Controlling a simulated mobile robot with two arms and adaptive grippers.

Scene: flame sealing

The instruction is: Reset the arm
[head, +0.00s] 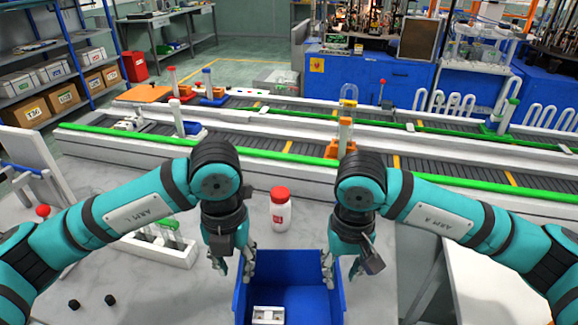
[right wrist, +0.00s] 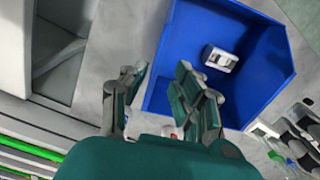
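My left gripper (head: 232,266) hangs fingers down at the left edge of the blue bin. Its fingers are apart with nothing between them. My right gripper (head: 342,268) hangs at the bin's right edge, also open and empty. In the right wrist view, the right gripper's fingers (right wrist: 160,95) are spread beside the bin wall. Both arms are bent with their forearms pointing down.
The blue bin (head: 241,296) holds a small white part (head: 268,316), also seen in the right wrist view (right wrist: 221,60). A red-capped white bottle (head: 280,212) stands behind it. A tube rack (head: 150,250) and two black caps (head: 110,300) are left. Conveyors (head: 290,145) run behind.

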